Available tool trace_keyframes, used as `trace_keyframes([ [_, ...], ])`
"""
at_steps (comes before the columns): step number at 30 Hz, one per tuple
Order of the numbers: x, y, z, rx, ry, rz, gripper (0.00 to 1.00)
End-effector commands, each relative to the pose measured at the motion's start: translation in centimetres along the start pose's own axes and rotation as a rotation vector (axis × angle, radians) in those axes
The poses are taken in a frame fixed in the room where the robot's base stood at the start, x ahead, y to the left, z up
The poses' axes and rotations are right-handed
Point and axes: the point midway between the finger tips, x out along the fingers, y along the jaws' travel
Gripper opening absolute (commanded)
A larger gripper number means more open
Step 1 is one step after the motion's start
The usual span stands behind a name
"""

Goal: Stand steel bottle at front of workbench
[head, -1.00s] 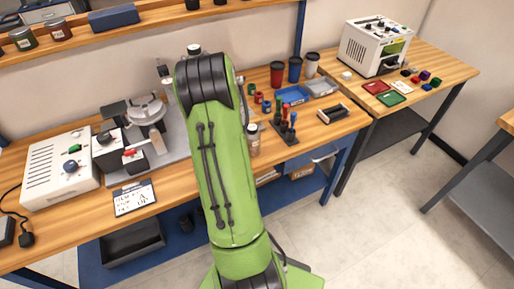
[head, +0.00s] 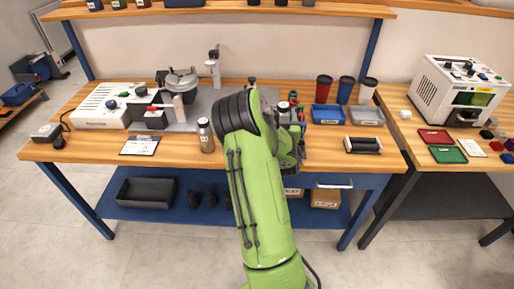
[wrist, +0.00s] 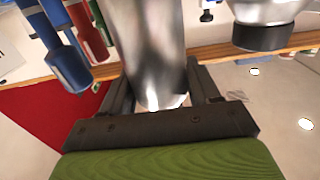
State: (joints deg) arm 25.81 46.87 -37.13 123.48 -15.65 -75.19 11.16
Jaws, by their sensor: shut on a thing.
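The steel bottle (wrist: 157,42) shows in the wrist view as a shiny silver cylinder with a pale end. My gripper (wrist: 162,88) is shut on it, with one dark finger on each side. In the head view my arm hides the gripper and the held bottle, so I cannot tell how high the bottle is. The workbench (head: 85,153) has a wooden top with blue legs.
Screwdrivers (wrist: 68,65) with coloured handles are close to the held bottle. A white card (head: 140,146) lies left of the capped bottle. A blue tray (head: 328,115) and a black-handled item (head: 363,145) are at the right. Bare wood lies along the front edge.

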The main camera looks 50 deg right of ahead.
Motion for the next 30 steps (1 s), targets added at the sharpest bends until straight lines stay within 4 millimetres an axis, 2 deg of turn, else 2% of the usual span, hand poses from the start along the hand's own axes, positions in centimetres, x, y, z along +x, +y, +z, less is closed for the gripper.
trace_keyframes([
  [1, 0.0, 0.1, 2.0, 0.001, 0.001, 0.001, 0.27],
  [7, 0.1, 0.1, 4.3, 0.001, 0.002, 0.001, 0.27],
  [12, 0.1, 0.1, 7.1, 0.000, 0.003, 0.002, 0.27],
  [22, 0.1, 0.0, 7.2, -0.001, 0.003, 0.000, 0.27],
  [23, 0.1, 0.0, 7.1, -0.001, 0.002, 0.000, 0.66],
  [27, 0.1, 0.0, 7.0, -0.001, 0.002, 0.000, 0.87],
  [30, 0.1, 0.0, 7.0, -0.001, 0.002, 0.000, 0.87],
])
